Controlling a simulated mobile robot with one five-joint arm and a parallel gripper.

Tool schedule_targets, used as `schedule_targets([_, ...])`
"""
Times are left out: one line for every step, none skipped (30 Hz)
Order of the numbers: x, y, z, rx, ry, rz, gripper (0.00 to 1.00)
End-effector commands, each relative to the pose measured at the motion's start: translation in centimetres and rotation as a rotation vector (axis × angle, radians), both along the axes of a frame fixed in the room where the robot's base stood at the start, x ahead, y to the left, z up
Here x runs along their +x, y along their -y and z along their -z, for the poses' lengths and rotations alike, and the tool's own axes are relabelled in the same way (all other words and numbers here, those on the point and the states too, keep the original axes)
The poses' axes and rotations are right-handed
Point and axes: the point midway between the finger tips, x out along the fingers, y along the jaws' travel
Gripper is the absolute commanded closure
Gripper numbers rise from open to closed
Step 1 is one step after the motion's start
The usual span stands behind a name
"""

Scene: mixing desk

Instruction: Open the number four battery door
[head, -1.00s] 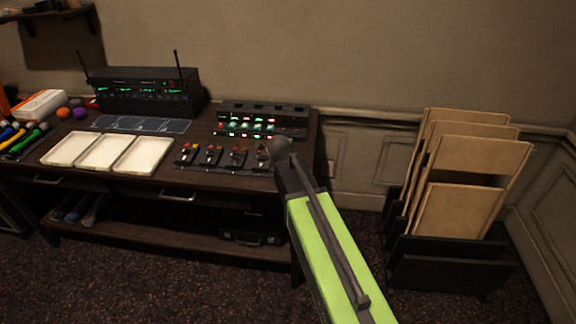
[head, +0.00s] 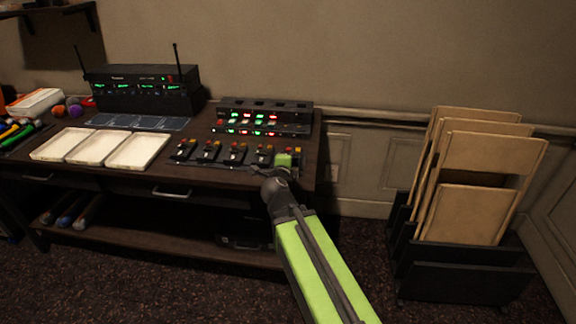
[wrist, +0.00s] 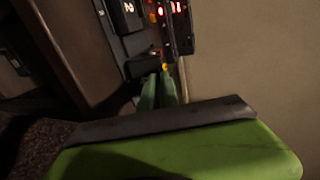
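A row of small dark battery packs with orange and red tops stands at the front right of the desk; one of them is this pack (head: 262,155). Their numbers are too small to read in the head view, so I cannot tell which is number four.
A lit charger rack (head: 262,117) stands behind the packs. Pale trays (head: 102,147) and a receiver with antennas (head: 145,88) are to the left on the desk (head: 150,172). Folded chairs in a rack (head: 485,190) stand on the right. The floor in front is clear.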

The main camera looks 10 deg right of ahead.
Motion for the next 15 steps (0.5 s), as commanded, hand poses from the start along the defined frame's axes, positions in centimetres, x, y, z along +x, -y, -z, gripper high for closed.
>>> schedule_targets([-0.03, 0.04, 0.06, -0.001, 0.001, 0.001, 1.0])
schedule_targets([-0.04, 0.04, 0.04, -0.001, 0.001, 0.001, 1.0])
schedule_targets([-0.03, 0.03, 0.02, -0.001, 0.002, 0.001, 1.0])
schedule_targets([-0.02, 0.03, 0.01, 0.0, 0.002, 0.001, 1.0])
schedule_targets([-0.02, 0.03, 0.01, 0.0, 0.002, 0.001, 1.0])
schedule_targets([-0.02, 0.03, 0.0, 0.0, 0.001, 0.001, 1.0])
schedule_targets([-0.02, 0.03, 0.0, 0.0, 0.001, 0.001, 1.0])
schedule_targets([-0.02, 0.03, 0.0, -0.001, 0.001, 0.001, 1.0])
schedule_targets([-0.02, 0.03, 0.0, -0.001, 0.001, 0.001, 1.0])
schedule_targets([-0.02, 0.03, 0.0, -0.001, 0.001, 0.001, 1.0])
schedule_targets([-0.02, 0.03, 0.0, -0.001, 0.001, 0.001, 0.94])
schedule_targets([-0.02, 0.02, 0.0, -0.001, 0.001, 0.001, 0.89])
schedule_targets([-0.02, 0.02, 0.0, -0.001, 0.001, 0.001, 0.85])
schedule_targets([-0.02, 0.02, 0.0, -0.001, 0.001, 0.001, 0.81])
schedule_targets([-0.02, 0.02, 0.0, -0.001, 0.001, 0.001, 0.76])
